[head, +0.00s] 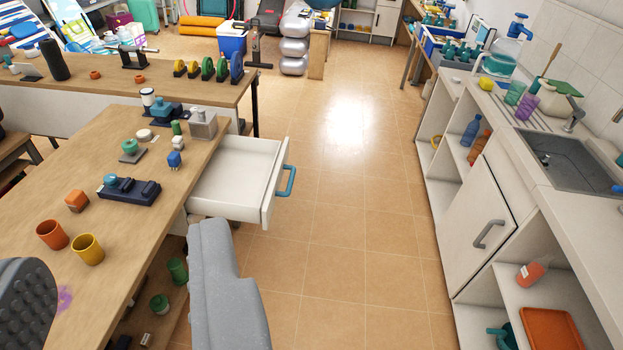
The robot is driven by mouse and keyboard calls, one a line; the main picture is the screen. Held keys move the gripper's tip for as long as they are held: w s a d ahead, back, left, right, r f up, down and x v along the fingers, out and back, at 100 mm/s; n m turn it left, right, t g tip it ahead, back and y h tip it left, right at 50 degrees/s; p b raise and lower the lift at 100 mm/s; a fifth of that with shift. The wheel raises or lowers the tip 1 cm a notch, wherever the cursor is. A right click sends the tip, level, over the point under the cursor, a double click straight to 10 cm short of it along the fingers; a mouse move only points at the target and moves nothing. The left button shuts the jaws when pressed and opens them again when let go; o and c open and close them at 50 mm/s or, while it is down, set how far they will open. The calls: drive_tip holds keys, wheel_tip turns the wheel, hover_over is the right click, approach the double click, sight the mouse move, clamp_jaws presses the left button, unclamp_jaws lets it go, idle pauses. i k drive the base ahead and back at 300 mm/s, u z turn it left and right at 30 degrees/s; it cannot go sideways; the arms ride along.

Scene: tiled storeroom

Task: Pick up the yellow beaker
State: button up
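The yellow beaker (88,250) stands upright on the wooden table (60,190) at the left. An orange beaker (52,235) stands close beside it, to the left and slightly farther back. My gripper (130,300) shows as two grey fingers at the bottom left, spread wide apart with nothing between them. The left finger is near the left edge of the picture and the right finger is past the table's right edge. The yellow beaker is beyond the fingertips, in the gap between them as seen here.
An orange block (76,201) and a dark blue device (129,190) lie behind the beakers. An open white drawer (235,180) with a blue handle juts from the table into the aisle. A sink counter (540,180) runs along the right. The tiled floor (350,220) between is clear.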

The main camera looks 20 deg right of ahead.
sight(86, 245)
drive_tip(key=z, duration=0.5)
drive_tip(key=i, duration=1.05)
drive_tip(key=u, duration=1.9)
drive_tip(key=i, duration=0.65)
drive_tip(key=u, duration=0.05)
